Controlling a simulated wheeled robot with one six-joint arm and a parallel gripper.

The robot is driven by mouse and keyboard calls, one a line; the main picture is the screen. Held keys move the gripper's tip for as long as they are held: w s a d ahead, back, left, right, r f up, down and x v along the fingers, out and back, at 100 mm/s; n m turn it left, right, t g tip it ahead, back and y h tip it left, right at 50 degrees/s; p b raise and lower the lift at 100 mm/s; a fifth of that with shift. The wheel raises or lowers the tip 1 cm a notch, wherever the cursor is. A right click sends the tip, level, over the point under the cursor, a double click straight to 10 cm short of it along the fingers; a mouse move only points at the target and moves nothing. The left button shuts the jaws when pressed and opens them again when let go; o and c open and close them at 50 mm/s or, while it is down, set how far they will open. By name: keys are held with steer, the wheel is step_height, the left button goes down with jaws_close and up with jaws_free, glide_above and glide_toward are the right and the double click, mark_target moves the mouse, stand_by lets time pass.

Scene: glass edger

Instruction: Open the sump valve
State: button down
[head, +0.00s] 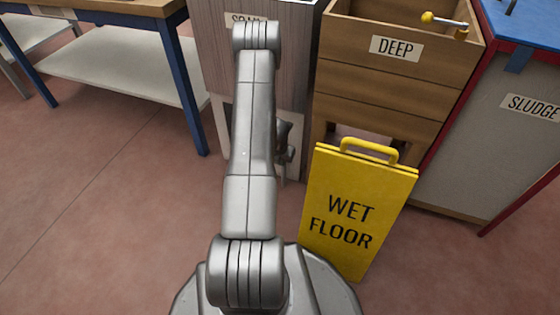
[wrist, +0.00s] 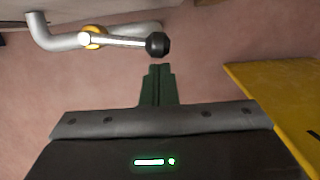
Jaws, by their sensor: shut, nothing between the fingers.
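The valve shows at the upper left of the wrist view, with a grey bent pipe (wrist: 62,42), a yellow collar (wrist: 90,37) and a silver lever (wrist: 122,41) ending in a black knob (wrist: 157,45). The lever lies roughly along the pipe, at a slight angle to it. My gripper (wrist: 159,70) is shut and empty, its green fingertips just below the knob in the picture. A small gap shows between them; I cannot tell the depth. In the head view my arm hides the valve, and the fingers cannot be made out.
A yellow wet floor sign (head: 350,215) stands right of my arm; its edge shows in the wrist view (wrist: 275,105). Behind are a wooden tank marked DEEP (head: 385,85), a grey tank marked SLUDGE (head: 470,145) and a blue-legged table (head: 180,85). Floor at left is clear.

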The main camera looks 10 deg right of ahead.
steer(key=shift+d+r, duration=0.1)
steer(key=d+n+p, duration=0.1)
steer(key=p, duration=0.1)
steer(key=w+n+p, duration=0.1)
steer(key=p, duration=0.2)
steer(key=shift+d+n+y+p, duration=0.3)
steer(key=shift+d+n, duration=0.1)
steer(key=shift+a, duration=0.1)
